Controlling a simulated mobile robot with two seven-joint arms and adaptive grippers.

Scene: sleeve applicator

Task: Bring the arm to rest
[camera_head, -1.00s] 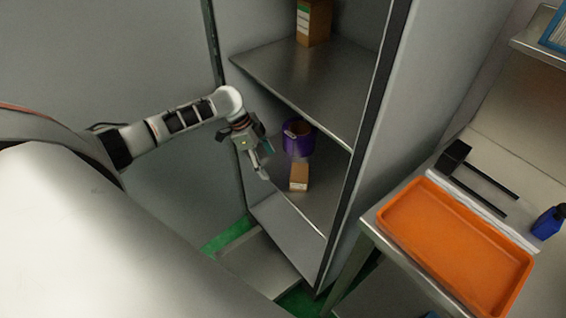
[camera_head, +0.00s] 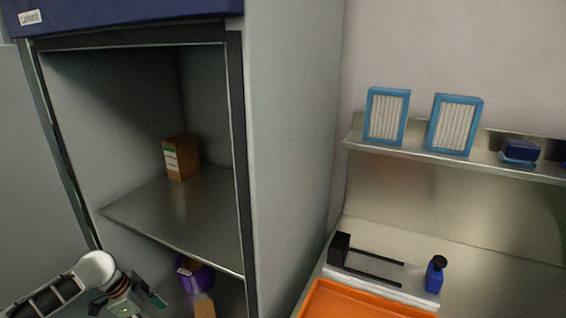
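My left arm comes in at the bottom left, and its gripper (camera_head: 152,302) is at the lower shelf of the open cabinet (camera_head: 242,150). The gripper is partly cut off by the bottom edge, and I cannot tell whether its fingers are open or shut. It is left of a purple roll (camera_head: 194,277) and a small brown box (camera_head: 204,307) on the lower shelf, apart from the roll. My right gripper is not in view.
A brown box (camera_head: 181,158) stands on the cabinet's upper metal shelf (camera_head: 185,215). Right of the cabinet, a bench holds an orange tray (camera_head: 360,303), a black-railed device (camera_head: 365,266) and a blue bottle (camera_head: 435,275). Blue-framed filters (camera_head: 386,116) stand on a wall shelf (camera_head: 440,163).

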